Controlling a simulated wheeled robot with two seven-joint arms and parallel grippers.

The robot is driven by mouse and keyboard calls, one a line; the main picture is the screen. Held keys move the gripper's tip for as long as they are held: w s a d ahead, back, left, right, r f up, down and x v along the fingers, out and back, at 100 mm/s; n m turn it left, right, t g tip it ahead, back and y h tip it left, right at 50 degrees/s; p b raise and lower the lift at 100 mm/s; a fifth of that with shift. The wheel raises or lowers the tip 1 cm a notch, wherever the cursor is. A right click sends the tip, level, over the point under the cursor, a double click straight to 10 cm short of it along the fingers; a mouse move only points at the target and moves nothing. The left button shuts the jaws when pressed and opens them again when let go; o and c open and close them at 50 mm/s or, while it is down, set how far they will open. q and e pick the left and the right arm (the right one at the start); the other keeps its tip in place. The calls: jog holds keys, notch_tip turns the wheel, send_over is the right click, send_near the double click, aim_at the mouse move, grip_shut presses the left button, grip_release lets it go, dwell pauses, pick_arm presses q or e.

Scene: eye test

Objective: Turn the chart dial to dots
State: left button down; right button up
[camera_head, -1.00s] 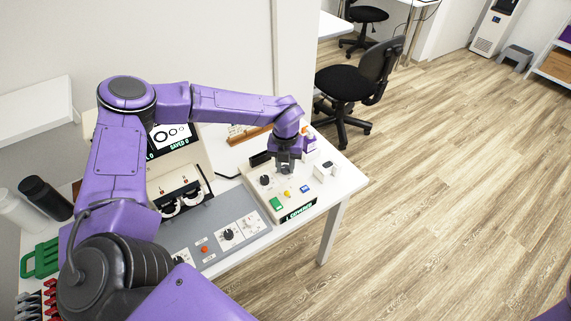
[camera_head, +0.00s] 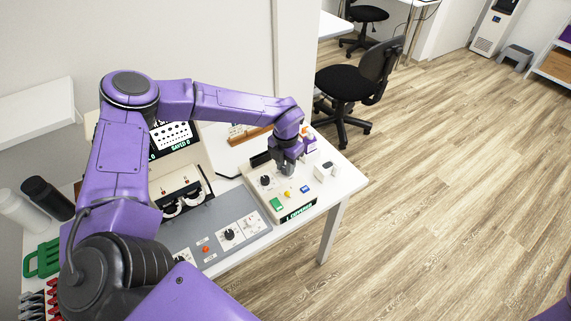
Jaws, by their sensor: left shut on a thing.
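My left gripper (camera_head: 287,172) points down over the cream control box (camera_head: 291,211) at the table's right end. It is shut on a knob there, which seems to be the chart dial; the fingers hide most of it. The chart screen (camera_head: 172,136), partly behind my left arm, shows rows of black dots and "SAVED 0". Another black knob (camera_head: 265,181) is on the same box, left of the gripper. My right gripper is out of view.
The box also has a green button (camera_head: 276,204), a yellow one and a blue one. A grey panel (camera_head: 208,228) with knobs lies to its left. A white block (camera_head: 323,171) stands to the right. A black chair (camera_head: 350,83) is beyond the table.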

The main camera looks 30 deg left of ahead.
aim_at(285, 168)
pick_arm(q)
jog(key=shift+m, duration=0.6)
jog(key=c, duration=0.8)
grip_release()
jog(key=shift+w, duration=0.1)
jog(key=shift+c, duration=0.2)
notch_tip(285, 168, up, 10)
jog(key=b, duration=0.2)
jog(key=shift+r, duration=0.25)
jog(key=shift+f, duration=0.1)
